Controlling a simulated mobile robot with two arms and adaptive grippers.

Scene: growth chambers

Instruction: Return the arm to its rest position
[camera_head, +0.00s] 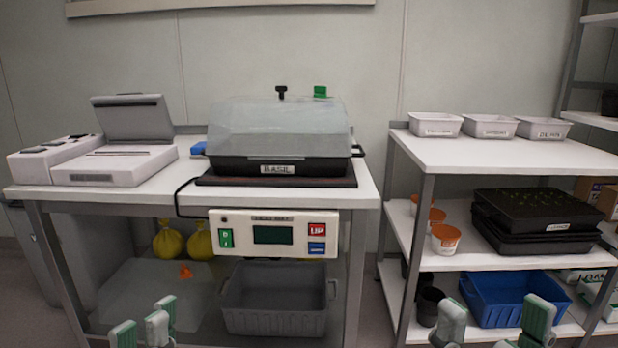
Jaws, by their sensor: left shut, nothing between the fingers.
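My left gripper (145,326) shows at the bottom edge, left of centre, with green and grey fingertips. It is shut with nothing held, in front of the left bench and apart from it. My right gripper (494,325) shows at the bottom right, in front of the shelf unit. Its fingers stand wide apart and nothing shows between them. Both arms behind the grippers are out of the frame.
The left bench (365,192) bears a clear-domed tray labelled BASIL (280,128) and a grey device (125,165). A control panel (272,235) hangs at its front. The right shelf (490,154) bears white tubs; black trays (535,210) and a blue crate (512,295) sit lower.

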